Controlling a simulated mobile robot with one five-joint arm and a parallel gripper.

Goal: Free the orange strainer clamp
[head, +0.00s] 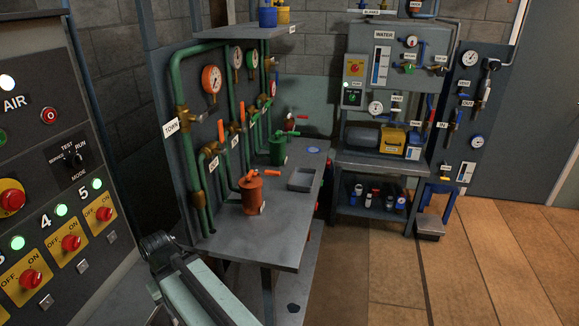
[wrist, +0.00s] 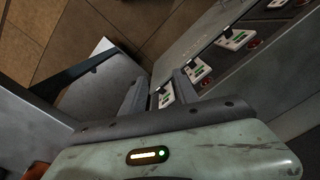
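The orange strainer (head: 251,194) is an upright pot on the near part of the grey bench in the head view. An orange clamp handle (head: 265,173) lies across its top and points right; whether it is tight cannot be told. In the wrist view my gripper (wrist: 160,88) has its two grey fingers apart, with nothing held between them. In the head view my arm shows at the bottom, left of and below the strainer, apart from it. A blurred orange-brown patch shows at the wrist view's lower left corner; I cannot tell what it is.
A green strainer (head: 277,150) stands farther back on the bench (head: 225,243). Green pipes (head: 179,130) with orange levers rise behind the orange strainer. A grey tray (head: 302,180) sits right of it. A control panel (head: 60,180) stands close at the left. The floor at right is clear.

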